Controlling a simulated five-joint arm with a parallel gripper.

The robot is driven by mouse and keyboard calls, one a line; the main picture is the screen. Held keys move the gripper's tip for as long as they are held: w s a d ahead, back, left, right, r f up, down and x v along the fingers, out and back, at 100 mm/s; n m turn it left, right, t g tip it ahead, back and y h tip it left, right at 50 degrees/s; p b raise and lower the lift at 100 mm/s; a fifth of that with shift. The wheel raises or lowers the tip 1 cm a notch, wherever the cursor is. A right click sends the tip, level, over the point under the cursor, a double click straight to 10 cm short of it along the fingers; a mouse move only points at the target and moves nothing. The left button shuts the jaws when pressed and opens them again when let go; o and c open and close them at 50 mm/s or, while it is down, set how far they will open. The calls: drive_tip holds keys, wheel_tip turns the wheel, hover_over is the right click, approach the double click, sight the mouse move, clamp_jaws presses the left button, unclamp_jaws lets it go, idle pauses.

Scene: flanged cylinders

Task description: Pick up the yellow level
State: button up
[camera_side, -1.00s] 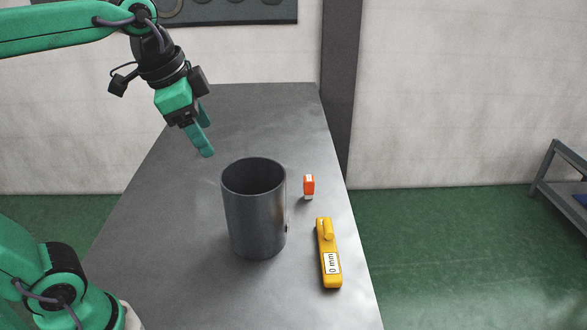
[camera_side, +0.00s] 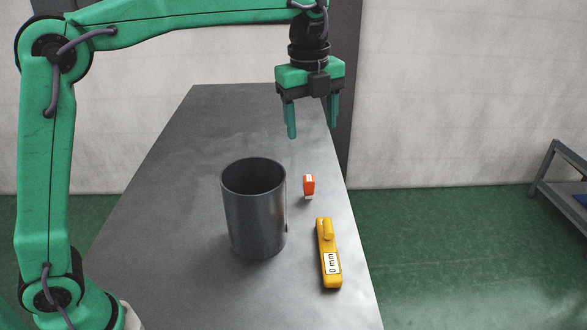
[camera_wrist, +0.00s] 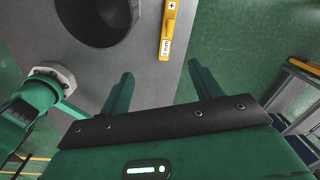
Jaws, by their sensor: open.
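The yellow level (camera_side: 329,250) lies on the grey table near its right edge, with a white label reading "0 mm". In the wrist view the level (camera_wrist: 168,27) shows at the top, beyond the fingertips and roughly between their lines. My gripper (camera_side: 313,130) points down, high above the far part of the table, well behind and above the level. Its two fingers are spread with nothing between them. In the wrist view my gripper (camera_wrist: 160,70) also shows open and empty.
A dark open cylinder (camera_side: 255,215) stands upright left of the level and shows in the wrist view (camera_wrist: 98,15). A small orange-and-white object (camera_side: 309,186) sits on the table (camera_side: 165,230) behind the level. A metal rack (camera_side: 560,175) stands at the far right.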

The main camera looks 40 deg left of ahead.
drive_tip(key=w+d+f+m, duration=0.3)
drive_tip(key=m, duration=0.1)
hover_over(328, 244)
drive_tip(key=shift+g, duration=0.4)
drive_tip(key=f, duration=2)
drive_tip(key=shift+a+f, duration=0.2)
drive_tip(key=shift+d+f, duration=0.15)
drive_tip(key=shift+f, duration=2.05)
drive_tip(key=shift+d+f, duration=0.1)
drive_tip(key=shift+f, duration=2.1)
drive_tip(key=shift+r, duration=0.1)
drive_tip(key=c, duration=1.3)
drive_tip(key=shift+c, duration=0.2)
